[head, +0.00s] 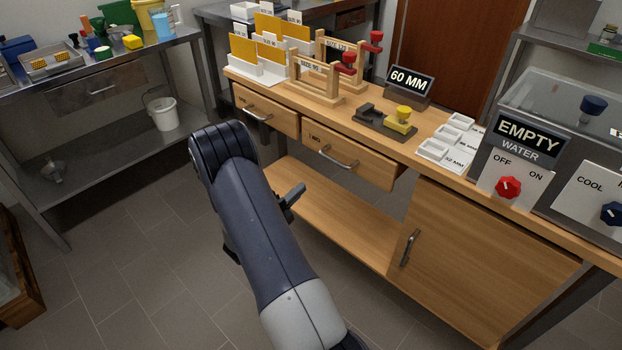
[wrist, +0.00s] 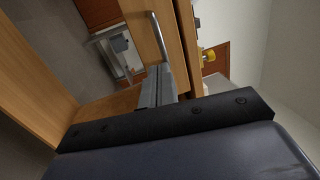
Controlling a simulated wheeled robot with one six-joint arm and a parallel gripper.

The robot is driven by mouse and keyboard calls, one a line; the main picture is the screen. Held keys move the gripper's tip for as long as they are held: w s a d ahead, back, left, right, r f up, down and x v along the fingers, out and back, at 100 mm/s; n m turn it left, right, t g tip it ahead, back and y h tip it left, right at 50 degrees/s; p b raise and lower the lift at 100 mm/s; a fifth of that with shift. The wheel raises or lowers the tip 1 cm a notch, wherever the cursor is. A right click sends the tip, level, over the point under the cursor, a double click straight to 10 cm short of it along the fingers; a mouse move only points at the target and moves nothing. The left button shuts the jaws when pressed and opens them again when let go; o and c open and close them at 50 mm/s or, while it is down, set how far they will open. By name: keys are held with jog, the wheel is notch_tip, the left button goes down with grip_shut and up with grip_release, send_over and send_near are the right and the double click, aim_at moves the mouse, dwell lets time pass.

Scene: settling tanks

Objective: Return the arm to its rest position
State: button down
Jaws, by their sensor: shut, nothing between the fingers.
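My arm rises from the bottom of the head view in front of the wooden bench (head: 440,140), bent at a dark joint. Part of my gripper (head: 293,193) shows to the right of the arm, below the drawers and apart from them. In the wrist view my gripper's fingers (wrist: 158,86) are together with nothing between them. A metal drawer handle (wrist: 160,38) appears just beyond the fingertips; I cannot tell how far off it is. Much of the gripper is hidden behind my arm in the head view.
The middle drawer (head: 352,157) sticks out a little from the bench. The left drawer (head: 262,110) and a cupboard door (head: 470,260) flank it. Wooden stands, a 60 MM sign (head: 410,82) and white trays stand on top. A metal table (head: 95,85) is at left. Floor between is clear.

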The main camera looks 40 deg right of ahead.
jog(key=shift+v, duration=1.55)
jog(key=x, duration=1.3)
jog(key=shift+d, duration=0.35)
